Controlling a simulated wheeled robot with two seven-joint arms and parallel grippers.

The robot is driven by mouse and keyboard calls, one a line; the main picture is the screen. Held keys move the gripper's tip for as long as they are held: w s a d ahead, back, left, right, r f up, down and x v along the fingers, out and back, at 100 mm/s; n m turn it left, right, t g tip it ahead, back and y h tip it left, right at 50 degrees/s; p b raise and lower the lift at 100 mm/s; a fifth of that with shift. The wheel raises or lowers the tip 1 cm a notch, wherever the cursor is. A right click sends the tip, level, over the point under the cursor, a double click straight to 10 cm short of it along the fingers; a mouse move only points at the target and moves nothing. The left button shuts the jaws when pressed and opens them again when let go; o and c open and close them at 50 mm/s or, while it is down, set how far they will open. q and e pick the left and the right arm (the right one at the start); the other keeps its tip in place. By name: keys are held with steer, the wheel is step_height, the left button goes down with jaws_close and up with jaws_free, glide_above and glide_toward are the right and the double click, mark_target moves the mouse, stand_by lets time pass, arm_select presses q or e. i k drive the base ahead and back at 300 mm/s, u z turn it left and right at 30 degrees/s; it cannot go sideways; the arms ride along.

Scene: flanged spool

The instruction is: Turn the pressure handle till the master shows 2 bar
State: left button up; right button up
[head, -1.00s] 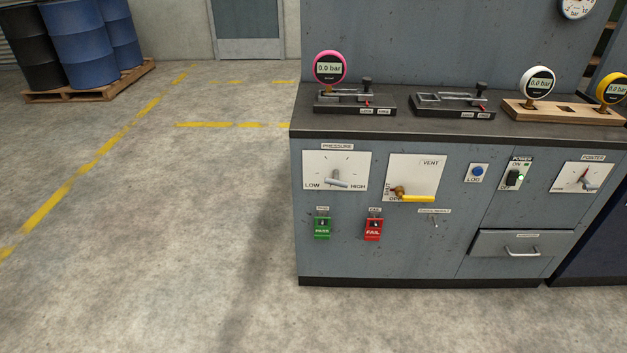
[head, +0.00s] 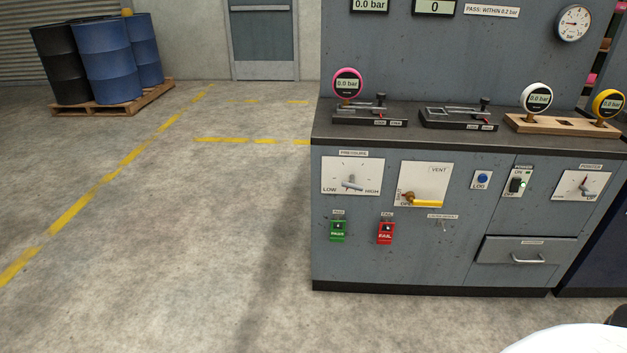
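The pressure handle (head: 352,187) is a grey lever on a white plate marked LOW and HIGH, on the bench front at its upper left. A panel display (head: 369,4) at the top edge reads 0.0 bar. A round dial gauge (head: 573,23) hangs on the back panel. A pink gauge (head: 347,83) in the left clamp fixture (head: 369,115) reads 0.0 bar. Which of these is the master is not labelled in view. Neither of my grippers shows.
Right of the pressure handle is a yellow vent handle (head: 427,203). White (head: 537,98) and yellow (head: 607,104) gauges stand on a wooden rack (head: 520,125). The drawer (head: 525,250) is shut. Open floor lies in front and left; drums (head: 105,62) stand on a pallet far left.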

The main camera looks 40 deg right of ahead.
mark_target(351, 184)
steer(key=u, duration=0.05)
steer(key=i, duration=0.95)
steer(key=z, duration=0.45)
